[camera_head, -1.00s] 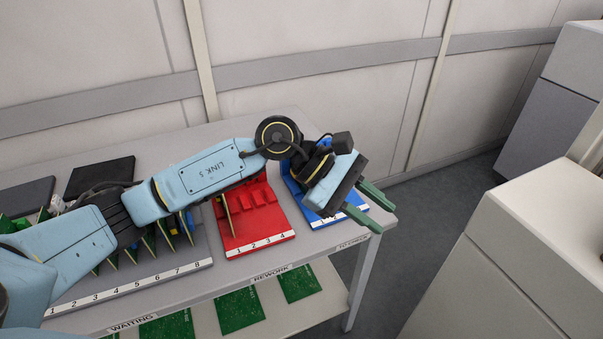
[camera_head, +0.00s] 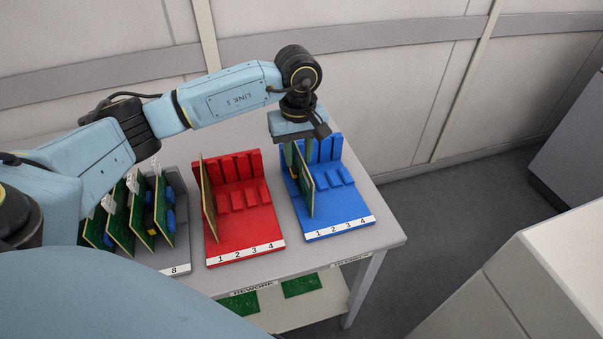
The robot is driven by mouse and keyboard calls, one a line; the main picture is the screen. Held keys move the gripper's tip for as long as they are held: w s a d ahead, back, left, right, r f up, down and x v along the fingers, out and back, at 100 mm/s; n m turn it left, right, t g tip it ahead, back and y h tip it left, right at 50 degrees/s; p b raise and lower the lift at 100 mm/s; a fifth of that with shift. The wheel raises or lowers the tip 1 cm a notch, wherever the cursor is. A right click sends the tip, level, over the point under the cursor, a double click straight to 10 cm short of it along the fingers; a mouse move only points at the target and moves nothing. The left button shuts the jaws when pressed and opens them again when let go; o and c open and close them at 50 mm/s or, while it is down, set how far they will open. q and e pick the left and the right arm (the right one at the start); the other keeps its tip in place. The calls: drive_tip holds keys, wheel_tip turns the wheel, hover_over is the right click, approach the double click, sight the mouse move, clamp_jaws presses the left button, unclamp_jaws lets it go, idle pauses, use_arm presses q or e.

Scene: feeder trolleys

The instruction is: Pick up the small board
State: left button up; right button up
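A small green board (camera_head: 304,187) stands upright in the left slot area of the blue rack (camera_head: 340,212), whose front strip is numbered 1 to 4. My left gripper (camera_head: 298,160) points down over the blue rack, its green fingers at the top edge of this board. Whether the fingers are closed on the board cannot be made out. Another upright board (camera_head: 208,202) stands at slot 1 of the red rack (camera_head: 243,235), seen nearly edge-on. My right gripper is not in view.
A grey rack (camera_head: 176,262) at the left holds several green boards (camera_head: 118,215). The racks stand on a grey trolley top (camera_head: 375,240). Green boards (camera_head: 300,286) lie on the lower shelf. A white cabinet (camera_head: 545,270) stands at the right; a wall is behind.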

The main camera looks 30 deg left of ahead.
use_arm(q)
hover_over(301, 190)
drive_tip(key=f, duration=0.5)
drive_tip(key=shift+w+a+f, duration=0.15)
drive_tip(key=shift+w, duration=0.1)
drive_tip(key=shift+f, duration=0.4)
drive_tip(key=shift+c, duration=0.4)
drive_tip(key=c, duration=0.5)
clamp_jaws()
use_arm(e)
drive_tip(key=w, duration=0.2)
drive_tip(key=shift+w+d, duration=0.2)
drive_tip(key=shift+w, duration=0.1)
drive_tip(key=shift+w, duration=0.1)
